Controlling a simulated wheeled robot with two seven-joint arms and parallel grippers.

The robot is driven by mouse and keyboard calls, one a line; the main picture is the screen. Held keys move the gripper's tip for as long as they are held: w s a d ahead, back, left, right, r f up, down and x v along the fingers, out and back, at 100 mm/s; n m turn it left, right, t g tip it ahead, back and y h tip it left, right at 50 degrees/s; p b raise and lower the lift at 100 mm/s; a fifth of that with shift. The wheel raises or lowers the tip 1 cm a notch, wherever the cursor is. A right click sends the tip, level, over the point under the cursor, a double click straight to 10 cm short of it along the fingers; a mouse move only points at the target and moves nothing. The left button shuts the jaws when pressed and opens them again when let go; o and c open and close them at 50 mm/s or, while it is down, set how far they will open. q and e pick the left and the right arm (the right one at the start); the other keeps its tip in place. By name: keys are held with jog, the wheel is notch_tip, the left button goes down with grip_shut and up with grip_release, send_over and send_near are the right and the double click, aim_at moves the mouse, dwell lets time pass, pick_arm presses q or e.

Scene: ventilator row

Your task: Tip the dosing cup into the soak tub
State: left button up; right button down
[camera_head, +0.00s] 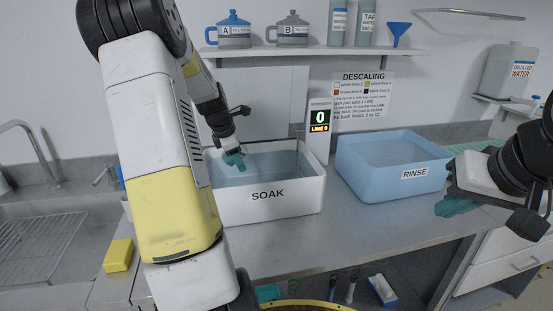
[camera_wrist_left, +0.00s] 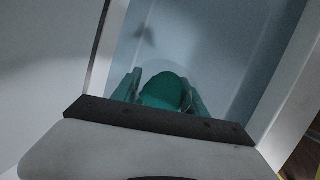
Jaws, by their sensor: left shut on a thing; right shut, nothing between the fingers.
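The white soak tub (camera_head: 300,203), labelled SOAK, stands on the counter with bluish liquid inside. My left gripper (camera_head: 233,160) hangs over the tub's open top, near its back left part. In the left wrist view, my left gripper (camera_wrist_left: 162,92) is shut on a rounded green thing (camera_wrist_left: 168,90), which I take for the dosing cup. Its tilt and contents cannot be told. The tub's pale wall (camera_wrist_left: 275,95) and liquid show beyond it. My right gripper (camera_head: 456,206) is shut and empty, in front of the blue rinse tub's right side.
The blue rinse tub (camera_head: 378,175) stands right of the soak tub. A display (camera_head: 318,117) behind reads 0 and LIME 0. A yellow sponge (camera_head: 118,256) lies at left by the sink (camera_head: 75,215). Lidded jugs (camera_head: 234,38) and a blue funnel (camera_head: 397,30) are on the shelf.

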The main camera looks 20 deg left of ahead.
pick_arm(q)
jog(key=shift+a+r+m+g+y, duration=0.1)
jog(key=shift+r+m+g+y, duration=0.35)
jog(key=shift+y, duration=0.75)
jog(key=shift+s+r+g+y, duration=0.1)
jog(key=shift+r+g+y, duration=0.35)
jog(key=shift+y, duration=0.35)
jog(key=shift+w+d+r+g+y, duration=0.15)
jog(key=shift+w+d+r+y, duration=0.05)
jog(key=shift+d+y, duration=0.2)
jog(key=shift+w+d+r+g+y, duration=0.15)
jog(key=shift+d+y, duration=0.15)
jog(key=shift+y, duration=0.1)
jog(key=shift+r, duration=0.1)
jog(key=shift+d+r+m+g+y+b, duration=0.15)
jog(key=shift+r+m+g+y+b, duration=0.25)
jog(key=shift+y, duration=0.9)
